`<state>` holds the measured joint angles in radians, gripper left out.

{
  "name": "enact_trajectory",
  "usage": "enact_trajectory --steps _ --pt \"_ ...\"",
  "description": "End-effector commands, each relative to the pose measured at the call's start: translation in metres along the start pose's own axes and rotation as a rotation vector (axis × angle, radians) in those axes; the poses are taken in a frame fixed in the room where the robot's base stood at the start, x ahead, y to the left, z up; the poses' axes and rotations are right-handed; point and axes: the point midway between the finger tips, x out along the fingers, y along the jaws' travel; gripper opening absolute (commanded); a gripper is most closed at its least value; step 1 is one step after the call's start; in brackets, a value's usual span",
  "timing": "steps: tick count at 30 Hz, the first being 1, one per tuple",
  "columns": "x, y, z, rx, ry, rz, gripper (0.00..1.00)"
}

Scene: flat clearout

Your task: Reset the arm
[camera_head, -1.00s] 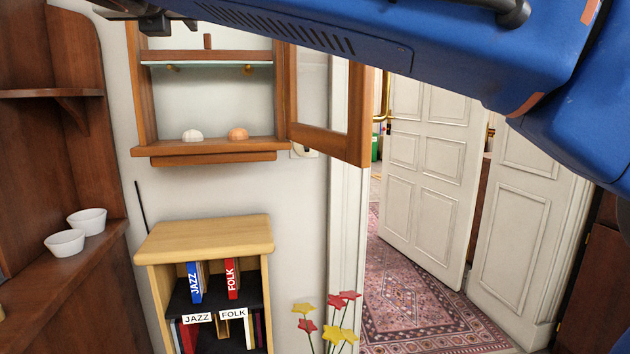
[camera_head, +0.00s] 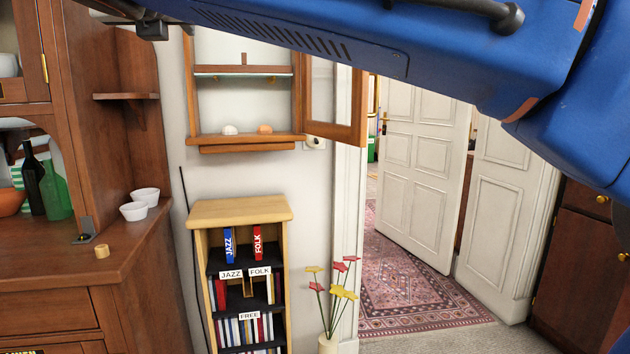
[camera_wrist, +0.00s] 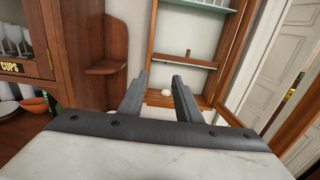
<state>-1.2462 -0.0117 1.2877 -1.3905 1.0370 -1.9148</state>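My blue arm (camera_head: 400,50) reaches across the top of the head view, from the upper right to the upper left. My gripper (camera_wrist: 160,76) shows in the wrist view with its two dark fingers apart. Nothing is between them, and the wall and cabinet show beyond. In the wrist view it points towards the open wall cabinet (camera_wrist: 182,58). The wall cabinet also shows in the head view (camera_head: 250,139), with its glazed door swung out to the right.
A wooden dresser (camera_head: 60,250) with bottles and two white bowls stands at left. A bookcase (camera_head: 240,210) with JAZZ and FOLK labels stands below the cabinet. A flower vase (camera_head: 327,344) stands beside it. A white door (camera_head: 425,150) stands open at right, over a patterned rug (camera_head: 400,270).

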Motion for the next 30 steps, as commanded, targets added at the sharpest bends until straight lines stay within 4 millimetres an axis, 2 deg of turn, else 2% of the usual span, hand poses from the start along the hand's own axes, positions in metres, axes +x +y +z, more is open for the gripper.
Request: enact_trajectory --steps 8,17,20,23,30 --pt "0.012 -0.033 -0.021 0.084 0.050 -0.033 0.31" --pt "0.025 -0.090 -0.058 0.243 0.132 -0.103 0.31" --pt "0.029 -0.119 -0.077 0.325 0.170 -0.143 0.31" --pt "0.030 -0.158 -0.104 0.437 0.215 -0.202 0.31" --pt "0.014 -0.263 -0.186 0.792 0.316 -0.404 0.31"
